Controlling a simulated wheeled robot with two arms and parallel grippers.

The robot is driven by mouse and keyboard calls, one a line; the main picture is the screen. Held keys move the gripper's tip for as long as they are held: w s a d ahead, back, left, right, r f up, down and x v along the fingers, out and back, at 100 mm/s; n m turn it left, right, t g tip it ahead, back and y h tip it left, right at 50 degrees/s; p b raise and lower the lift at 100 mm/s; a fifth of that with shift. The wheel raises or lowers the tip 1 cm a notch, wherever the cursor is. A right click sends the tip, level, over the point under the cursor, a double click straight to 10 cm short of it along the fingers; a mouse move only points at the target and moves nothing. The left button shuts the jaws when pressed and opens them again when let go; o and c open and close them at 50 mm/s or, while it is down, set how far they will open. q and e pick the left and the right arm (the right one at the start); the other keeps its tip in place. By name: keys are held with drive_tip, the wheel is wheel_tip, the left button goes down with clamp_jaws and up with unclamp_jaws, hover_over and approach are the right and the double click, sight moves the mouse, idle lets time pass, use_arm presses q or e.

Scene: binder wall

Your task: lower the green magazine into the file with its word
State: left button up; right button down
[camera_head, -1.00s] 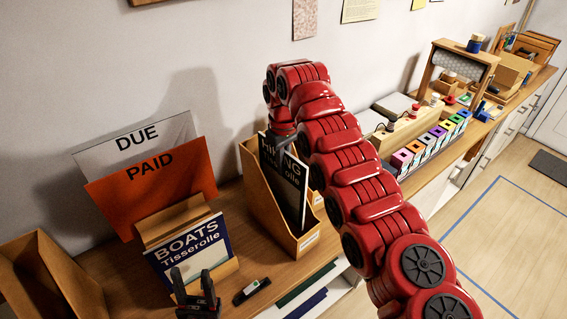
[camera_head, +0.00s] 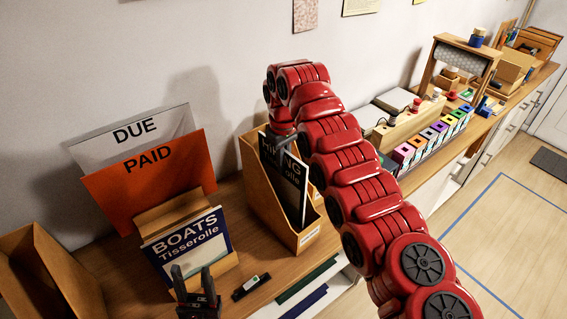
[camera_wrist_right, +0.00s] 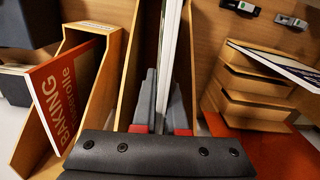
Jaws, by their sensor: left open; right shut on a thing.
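A dark magazine (camera_head: 292,192), its cover lettering partly hidden by my arm, stands upright inside the walls of a wooden file (camera_head: 262,195). Its lower part is hidden behind the file's front. The cover looks near black here, and the word on the file's small label cannot be read. My right gripper (camera_wrist_right: 164,86) is shut on the magazine, which shows edge-on in the wrist view (camera_wrist_right: 169,40), with wooden panels on both sides. In the head view the jaws are mostly hidden by my red arm. My left gripper (camera_head: 194,285) is open and empty in front of the BOATS magazine (camera_head: 187,246).
A neighbouring file (camera_wrist_right: 18,150) holds an orange BAKING magazine (camera_wrist_right: 62,95). The orange PAID board (camera_head: 150,180) and grey DUE board (camera_head: 130,140) stand by the wall. An empty-looking wooden file (camera_head: 45,275) is at the left. A small dark object (camera_head: 251,287) lies near the desk edge.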

drive_tip(key=shift+f+b, duration=0.55)
drive_tip(key=shift+f, duration=0.35)
drive_tip(key=shift+f+b, duration=1.1)
drive_tip(key=shift+f, duration=0.3)
drive_tip(key=c, duration=0.9)
unclamp_jaws()
wheel_tip(320, 180, up, 18)
drive_tip(key=f+p, duration=0.1)
drive_tip(key=p, duration=1.1)
hover_over(284, 176)
drive_tip(key=shift+w+r, duration=0.25)
drive_tip(key=shift+w, duration=0.1)
